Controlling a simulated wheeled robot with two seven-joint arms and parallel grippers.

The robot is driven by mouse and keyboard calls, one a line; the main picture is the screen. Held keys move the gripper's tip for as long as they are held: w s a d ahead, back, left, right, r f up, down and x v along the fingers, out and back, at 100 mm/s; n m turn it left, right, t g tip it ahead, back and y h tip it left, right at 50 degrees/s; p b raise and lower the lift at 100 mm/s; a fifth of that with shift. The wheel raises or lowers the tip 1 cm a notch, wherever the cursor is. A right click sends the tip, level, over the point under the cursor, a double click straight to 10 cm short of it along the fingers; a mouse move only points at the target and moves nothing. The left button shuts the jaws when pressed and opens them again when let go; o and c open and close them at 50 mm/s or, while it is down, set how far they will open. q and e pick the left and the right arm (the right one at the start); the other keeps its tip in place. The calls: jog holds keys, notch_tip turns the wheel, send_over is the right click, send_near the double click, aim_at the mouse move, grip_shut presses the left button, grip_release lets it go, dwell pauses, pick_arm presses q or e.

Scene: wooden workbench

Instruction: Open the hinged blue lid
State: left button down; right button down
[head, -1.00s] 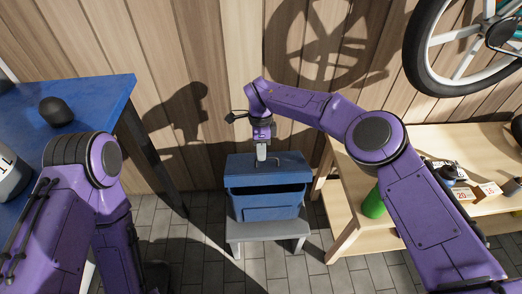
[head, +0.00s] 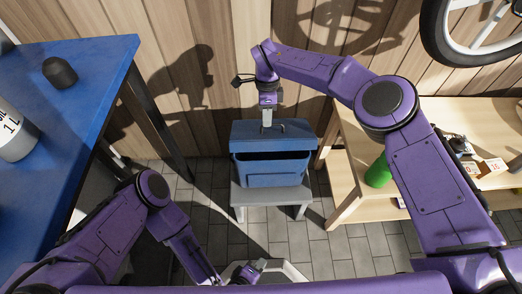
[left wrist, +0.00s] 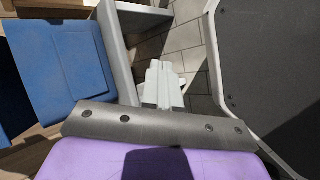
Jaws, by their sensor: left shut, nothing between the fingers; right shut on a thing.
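The blue box with its hinged blue lid (head: 250,142) stands on a small grey stool. The lid lies over the top, with a dark gap below its front edge; I cannot tell if it is raised. My right gripper (head: 267,122) comes down from above and is shut on the handle (head: 281,129) on the lid; its fingertips partly hide that spot. My left gripper (head: 256,270) is shut and empty, low in front of the stool and apart from the box. In the left wrist view its closed fingers (left wrist: 162,85) show, with the blue box (left wrist: 62,70) to the left.
The grey stool (head: 238,196) carries the box. A blue table (head: 95,75) stands at left with a dark object (head: 60,72) and a bottle (head: 14,135). A wooden bench (head: 350,165) at right holds a green bottle (head: 378,171). The tiled floor before the stool is mostly clear.

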pick_arm(q)
jog(key=w+d+r+n+t, duration=0.5)
jog(key=w+d+n+t, duration=0.1)
jog(key=w+n, duration=0.2)
jog(key=n+t+y, duration=0.6)
jog(key=n+t, duration=0.2)
jog(key=n, duration=0.9)
send_near(260, 141)
jog(key=w+f, duration=0.3)
jog(key=w, duration=0.2)
jog(key=shift+w+r, duration=0.4)
jog(key=shift+r, duration=0.45)
jog(key=shift+w+r, duration=0.4)
jog(key=shift+r, duration=0.5)
